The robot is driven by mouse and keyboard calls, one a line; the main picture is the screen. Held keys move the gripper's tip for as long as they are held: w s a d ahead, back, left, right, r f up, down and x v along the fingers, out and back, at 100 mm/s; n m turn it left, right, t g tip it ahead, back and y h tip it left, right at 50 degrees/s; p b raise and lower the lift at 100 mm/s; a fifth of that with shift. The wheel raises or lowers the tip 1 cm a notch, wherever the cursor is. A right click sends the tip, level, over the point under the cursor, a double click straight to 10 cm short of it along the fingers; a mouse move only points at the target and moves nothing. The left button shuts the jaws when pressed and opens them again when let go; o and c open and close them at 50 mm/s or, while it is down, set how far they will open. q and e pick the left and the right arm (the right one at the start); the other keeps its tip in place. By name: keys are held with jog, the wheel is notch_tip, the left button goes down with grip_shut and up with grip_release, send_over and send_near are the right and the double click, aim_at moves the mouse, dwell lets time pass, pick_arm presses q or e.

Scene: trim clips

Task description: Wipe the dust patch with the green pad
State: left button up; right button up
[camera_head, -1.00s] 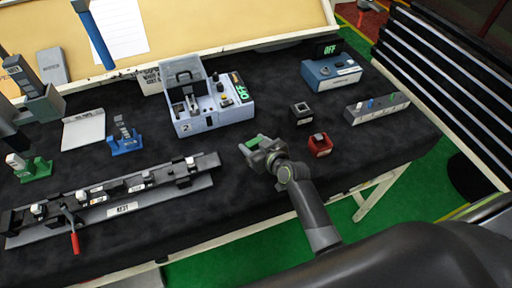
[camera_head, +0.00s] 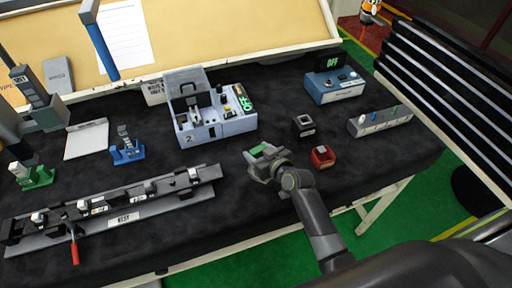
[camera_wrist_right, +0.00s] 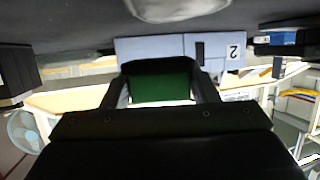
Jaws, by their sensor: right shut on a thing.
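My right gripper (camera_head: 264,160) is low over the black table, right of centre, shut on the green pad (camera_head: 261,149). The pad shows at the gripper's far end. In the right wrist view the green pad (camera_wrist_right: 160,86) sits between the two fingers of the right gripper (camera_wrist_right: 162,92). I cannot tell whether the pad touches the table. I cannot make out the dust patch in the head view. A pale rounded shape (camera_wrist_right: 178,8) shows at the top of the right wrist view; I cannot tell what it is.
A red block (camera_head: 323,157) and a black block (camera_head: 303,126) stand just right of the gripper. An open grey-blue box (camera_head: 205,125) stands behind left. A long clip rail (camera_head: 120,207) lies at left. A blue device (camera_head: 334,88) and a grey rack (camera_head: 380,120) are right.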

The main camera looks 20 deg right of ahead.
aim_at(259, 155)
jog(key=shift+s+r, duration=0.1)
jog(key=shift+s, duration=1.55)
jog(key=shift+s+d+r, duration=0.1)
jog(key=shift+s, duration=1.25)
jog(key=shift+s+r, duration=0.1)
jog(key=shift+s, duration=1.2)
jog(key=shift+r, duration=0.1)
jog(key=shift+w+r, duration=0.15)
jog(key=shift+w, duration=5.25)
jog(key=shift+r, duration=0.1)
notch_tip(259, 155, up, 6)
jog(key=p, duration=0.5)
jog(key=shift+r, duration=0.15)
